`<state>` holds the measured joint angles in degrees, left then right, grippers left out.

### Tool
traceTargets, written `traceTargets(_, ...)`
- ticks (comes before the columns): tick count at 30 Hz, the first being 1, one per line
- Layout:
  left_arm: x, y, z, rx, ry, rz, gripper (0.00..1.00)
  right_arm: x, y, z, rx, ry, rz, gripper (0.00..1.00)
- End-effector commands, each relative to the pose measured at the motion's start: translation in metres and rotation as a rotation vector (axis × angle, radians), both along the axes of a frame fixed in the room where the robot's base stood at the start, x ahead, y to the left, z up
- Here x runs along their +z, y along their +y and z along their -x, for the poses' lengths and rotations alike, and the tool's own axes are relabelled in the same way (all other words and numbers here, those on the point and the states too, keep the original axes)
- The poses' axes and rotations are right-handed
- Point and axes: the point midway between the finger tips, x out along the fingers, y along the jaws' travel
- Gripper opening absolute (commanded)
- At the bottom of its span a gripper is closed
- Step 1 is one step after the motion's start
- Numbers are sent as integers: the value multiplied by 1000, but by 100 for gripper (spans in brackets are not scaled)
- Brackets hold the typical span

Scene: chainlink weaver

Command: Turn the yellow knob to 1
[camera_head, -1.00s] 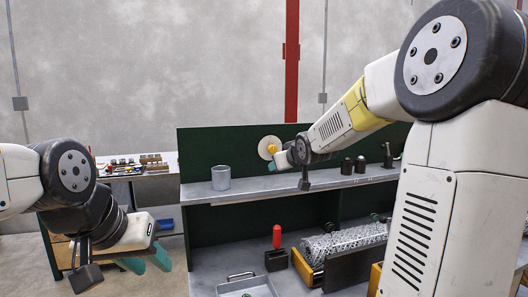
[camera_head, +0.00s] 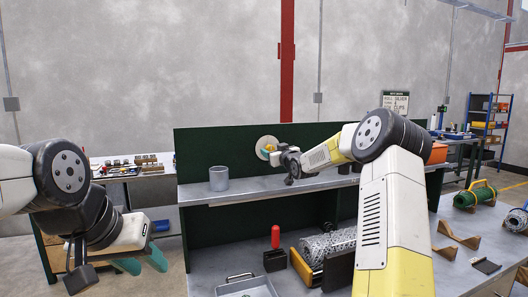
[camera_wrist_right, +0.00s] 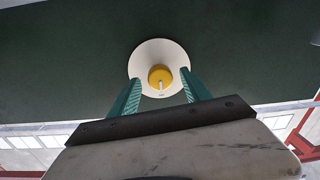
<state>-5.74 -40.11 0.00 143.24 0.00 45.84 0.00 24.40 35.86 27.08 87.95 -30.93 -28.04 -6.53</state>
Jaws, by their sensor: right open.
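The yellow knob (camera_head: 269,148) sits on a round white dial (camera_head: 262,141) on the green back panel. In the right wrist view the knob (camera_wrist_right: 158,73) is centred ahead, with a pale pointer mark on its lower side; no numbers are readable on the dial (camera_wrist_right: 160,48). My right gripper (camera_wrist_right: 160,84) is open, with one teal finger on each side of the knob. I cannot tell whether the fingers reach around it or touch it. My left gripper (camera_head: 142,262) is open and empty, low at the left, away from the bench.
A grey cup (camera_head: 219,179) stands on the upper shelf (camera_head: 245,189), left of the knob. Dark cylinders (camera_head: 345,168) stand on the shelf by my right arm. Below are a red-handled tool (camera_head: 275,238), a mesh roll (camera_head: 325,246) and a metal tray (camera_head: 245,287).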

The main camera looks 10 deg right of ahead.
Motion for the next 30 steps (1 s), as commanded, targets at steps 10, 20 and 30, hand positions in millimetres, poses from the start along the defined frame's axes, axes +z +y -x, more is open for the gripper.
traceTargets(10, 0, 0, 0, 0, 0, 0, 36, 0, 2, -9, 0, 1, 0, 56)
traceTargets(20, 0, 0, 0, 0, 0, 0, 36, 0, 2, -9, 0, 1, 0, 3)
traceTargets(30, 0, 0, 0, 0, 0, 0, 36, 0, 2, -9, -1, 8, -34, 0)
